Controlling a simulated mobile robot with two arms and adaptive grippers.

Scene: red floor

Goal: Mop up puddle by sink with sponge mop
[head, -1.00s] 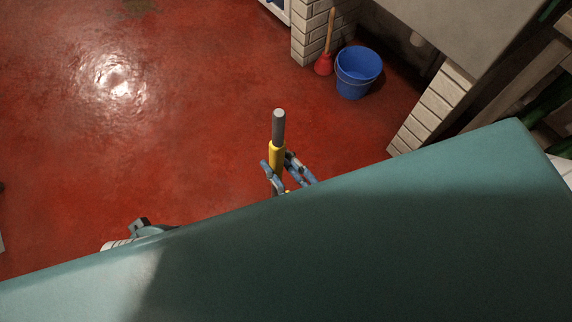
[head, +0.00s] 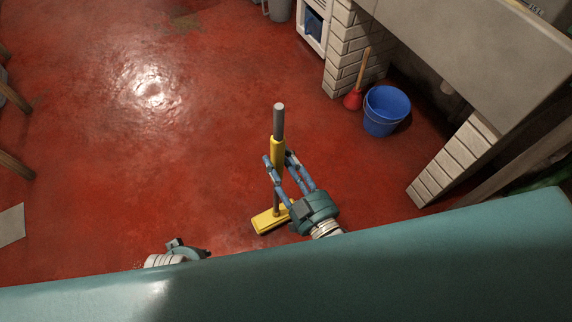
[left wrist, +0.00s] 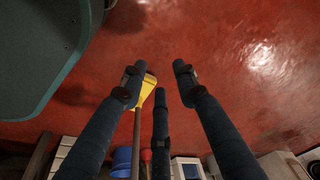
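The sponge mop (head: 277,150) has a grey and yellow handle and a yellow head (head: 272,219) low over the red floor; whether the head touches the floor is unclear. My right gripper (head: 279,160) has its fingers around the handle and holds it near upright. My left gripper (head: 187,248) is low at the left, mostly hidden by my teal body. In the left wrist view its fingers (left wrist: 159,80) are spread and empty, with the yellow mop part (left wrist: 147,90) behind them. A dull brownish patch (head: 180,21) lies at the far floor; I cannot tell whether it is the puddle.
A grey sink or counter (head: 470,50) on white brick supports (head: 455,160) stands at right. A blue bucket (head: 386,111) and red plunger (head: 354,99) stand by it. The middle floor is clear.

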